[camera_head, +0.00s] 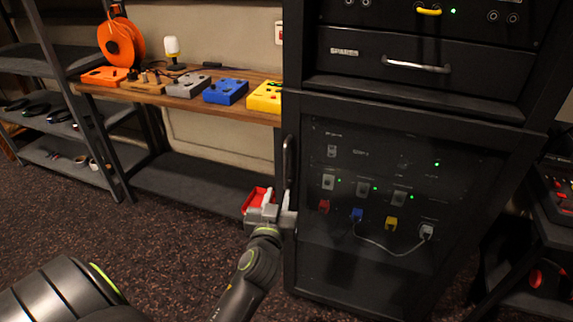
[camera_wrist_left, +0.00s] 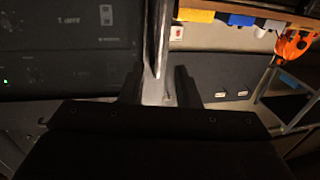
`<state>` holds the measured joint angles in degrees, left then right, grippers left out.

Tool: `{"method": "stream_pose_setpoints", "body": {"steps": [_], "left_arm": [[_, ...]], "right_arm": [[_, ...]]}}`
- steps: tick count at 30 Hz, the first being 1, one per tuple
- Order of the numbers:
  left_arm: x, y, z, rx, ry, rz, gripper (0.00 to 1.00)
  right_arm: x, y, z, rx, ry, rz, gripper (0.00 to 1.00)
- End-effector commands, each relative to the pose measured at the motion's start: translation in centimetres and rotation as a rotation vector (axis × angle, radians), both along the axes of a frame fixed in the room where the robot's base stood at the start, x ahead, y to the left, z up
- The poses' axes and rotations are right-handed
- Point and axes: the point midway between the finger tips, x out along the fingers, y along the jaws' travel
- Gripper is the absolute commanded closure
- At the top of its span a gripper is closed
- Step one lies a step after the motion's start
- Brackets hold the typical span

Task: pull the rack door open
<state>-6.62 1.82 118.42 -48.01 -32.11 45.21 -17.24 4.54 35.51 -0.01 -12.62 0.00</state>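The rack door (camera_head: 330,262) is a dark, see-through panel on the lower part of the black rack and looks closed. Its dark upright handle (camera_head: 288,160) runs along the door's left edge. My left gripper (camera_head: 279,207) is at the lower part of this handle. In the left wrist view, the two dark fingers of my left gripper (camera_wrist_left: 159,88) stand apart, with the upright handle (camera_wrist_left: 161,35) between them. I cannot see clear contact by either finger. My right gripper is not in view.
A red tray-like thing (camera_head: 252,199) shows just behind the left gripper. A wooden shelf (camera_head: 190,101) with coloured boxes stands left of the rack. A drawer with a silver handle (camera_head: 416,66) sits above the door. Carpeted floor (camera_head: 180,240) is clear in front.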

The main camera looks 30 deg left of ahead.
Motion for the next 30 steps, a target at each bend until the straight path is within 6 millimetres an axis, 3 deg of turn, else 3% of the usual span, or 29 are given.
{"method": "stream_pose_setpoints", "body": {"steps": [6,15,22,30], "left_arm": [[4.3,2.0,0.3,0.004,0.0,0.001,0.71],[9.1,4.3,0.2,0.002,0.0,0.001,0.71],[11.1,5.1,0.1,0.0,0.0,0.001,0.71],[11.5,5.3,0.0,0.0,0.001,0.001,0.71]], "right_arm": [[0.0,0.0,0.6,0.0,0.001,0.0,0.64],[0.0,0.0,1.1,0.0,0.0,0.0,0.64],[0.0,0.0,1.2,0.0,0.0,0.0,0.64],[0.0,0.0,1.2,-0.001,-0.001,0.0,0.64]]}}
